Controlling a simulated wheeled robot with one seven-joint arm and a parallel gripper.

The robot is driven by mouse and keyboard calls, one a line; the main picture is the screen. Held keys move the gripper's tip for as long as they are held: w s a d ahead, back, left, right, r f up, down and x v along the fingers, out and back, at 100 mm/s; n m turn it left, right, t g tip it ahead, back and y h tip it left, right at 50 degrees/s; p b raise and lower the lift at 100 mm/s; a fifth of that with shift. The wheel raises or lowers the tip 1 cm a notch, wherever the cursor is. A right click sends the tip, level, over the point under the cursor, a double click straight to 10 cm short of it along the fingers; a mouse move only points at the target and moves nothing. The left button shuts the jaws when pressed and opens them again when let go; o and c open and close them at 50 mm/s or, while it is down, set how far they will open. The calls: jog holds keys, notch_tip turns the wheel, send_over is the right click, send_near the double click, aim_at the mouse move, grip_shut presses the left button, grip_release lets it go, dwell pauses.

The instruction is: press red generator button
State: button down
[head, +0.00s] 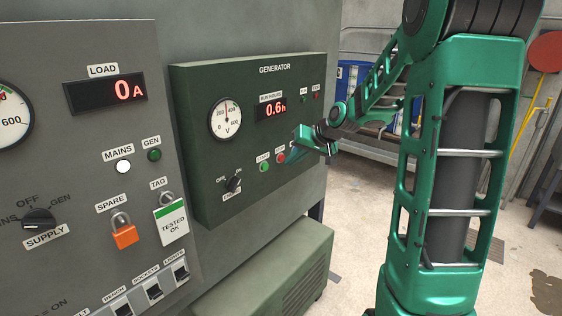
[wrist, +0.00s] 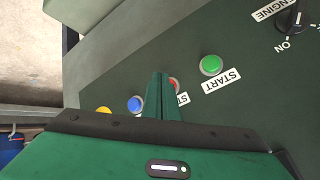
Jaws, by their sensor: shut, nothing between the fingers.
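The red button (head: 281,157) sits on the dark green generator panel (head: 215,180), just right of a green button (head: 264,166). In the wrist view the red button (wrist: 174,83) is partly hidden behind my fingers, and its label is partly covered. The green START button (wrist: 211,65) is clear to its right. My gripper (head: 297,150) is shut and empty, its fingertips close to the red button at the panel's lower right. In the wrist view the closed fingers (wrist: 160,80) point toward the panel beside the red button. I cannot tell whether they touch it.
A blue button (wrist: 136,104) and a yellow button (wrist: 104,110) lie left of my fingers in the wrist view. The ENGINE switch (wrist: 291,20) is at the upper right. In the head view, a grey supply panel (head: 110,200) with padlock and switches stands at left.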

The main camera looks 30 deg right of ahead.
jog(key=shift+s+d, duration=0.1)
jog(key=shift+s, duration=0.1)
jog(key=s, duration=0.1)
jog(key=s+d, duration=0.1)
jog(key=s, duration=0.2)
jog(key=shift+s+d, duration=0.3)
jog(key=shift+d, duration=0.05)
dwell(0.3)
dwell(0.7)
jog(key=s+a+f+g, duration=0.1)
jog(key=s+a+g, duration=0.1)
jog(key=s, duration=0.9)
jog(key=s+a+f+m+g+h, duration=0.1)
jog(key=s+g, duration=0.3)
jog(key=s, duration=0.7)
jog(key=s+a+f+g+h, duration=0.1)
jog(key=s+a+f+g, duration=0.1)
jog(key=s, duration=1)
jog(key=shift+a+m+g, duration=0.3)
jog(key=shift+m+g, duration=0.1)
jog(key=shift+s, duration=0.1)
